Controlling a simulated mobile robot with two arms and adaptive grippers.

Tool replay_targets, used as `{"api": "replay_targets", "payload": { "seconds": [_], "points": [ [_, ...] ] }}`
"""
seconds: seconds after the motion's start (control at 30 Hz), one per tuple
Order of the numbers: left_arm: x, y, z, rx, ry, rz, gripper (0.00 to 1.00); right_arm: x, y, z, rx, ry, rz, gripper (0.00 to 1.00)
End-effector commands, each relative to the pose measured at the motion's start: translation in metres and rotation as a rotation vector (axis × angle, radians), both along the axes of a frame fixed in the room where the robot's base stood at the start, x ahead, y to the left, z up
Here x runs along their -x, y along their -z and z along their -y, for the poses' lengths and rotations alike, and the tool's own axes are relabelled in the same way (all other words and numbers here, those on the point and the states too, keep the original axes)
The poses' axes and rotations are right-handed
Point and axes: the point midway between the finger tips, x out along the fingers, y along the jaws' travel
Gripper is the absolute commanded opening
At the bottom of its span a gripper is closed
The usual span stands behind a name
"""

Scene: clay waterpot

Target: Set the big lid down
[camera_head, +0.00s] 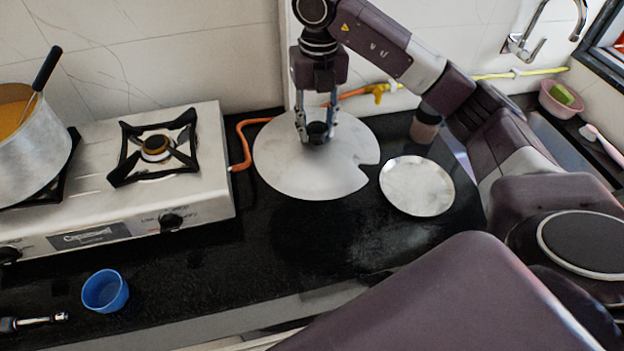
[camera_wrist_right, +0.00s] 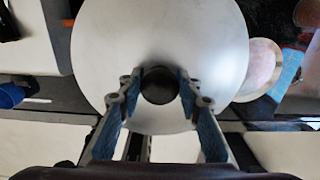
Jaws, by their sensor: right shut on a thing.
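The big lid (camera_head: 283,165) is a large, flat silver disc with a black knob (camera_head: 317,133) and a notch at its right edge. My right gripper (camera_head: 316,126) points down over it, its two fingers closed around the knob. The wrist view shows the lid (camera_wrist_right: 160,35) filling the upper middle, with the dark knob (camera_wrist_right: 159,85) between the fingertips (camera_wrist_right: 160,92). The lid is over the dark counter (camera_head: 300,245), right of the stove; whether it touches the counter or hangs just above is unclear. My left gripper is not in view.
A smaller silver plate or lid (camera_head: 417,186) lies close to the right. A brown jar (camera_head: 425,125) stands behind it. The stove (camera_head: 205,190), with an orange hose (camera_head: 242,147), and a metal pot (camera_head: 35,150) are left. A blue cup (camera_head: 105,291) is front left. The counter in front is clear.

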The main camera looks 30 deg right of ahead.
Motion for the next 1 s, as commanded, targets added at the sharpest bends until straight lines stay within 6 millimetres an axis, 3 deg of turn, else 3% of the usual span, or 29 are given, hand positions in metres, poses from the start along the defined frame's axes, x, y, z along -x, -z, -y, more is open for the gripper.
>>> {"api": "replay_targets", "payload": {
  "seconds": [0.2, 0.3, 0.4, 0.63, 0.9, 1.0],
  "points": [
    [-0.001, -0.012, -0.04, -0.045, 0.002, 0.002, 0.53, 0.002, 0.061, 0.008, -0.005, 0.003, -0.006, 0.0],
    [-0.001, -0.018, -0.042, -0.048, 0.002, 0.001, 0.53, 0.002, 0.088, 0.01, -0.007, 0.003, -0.006, 0.0],
    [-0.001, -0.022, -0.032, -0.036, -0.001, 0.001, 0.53, 0.001, 0.108, 0.008, -0.007, 0.004, -0.003, 0.0],
    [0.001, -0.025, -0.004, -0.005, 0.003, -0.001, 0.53, 0.0, 0.131, 0.005, -0.004, 0.002, 0.0, 0.0],
    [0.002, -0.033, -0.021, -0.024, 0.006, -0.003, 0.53, 0.0, 0.168, 0.006, -0.005, 0.002, -0.001, 0.0],
    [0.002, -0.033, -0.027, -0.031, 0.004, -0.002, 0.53, 0.0, 0.173, 0.007, -0.006, 0.002, 0.001, 0.0]
  ]
}}
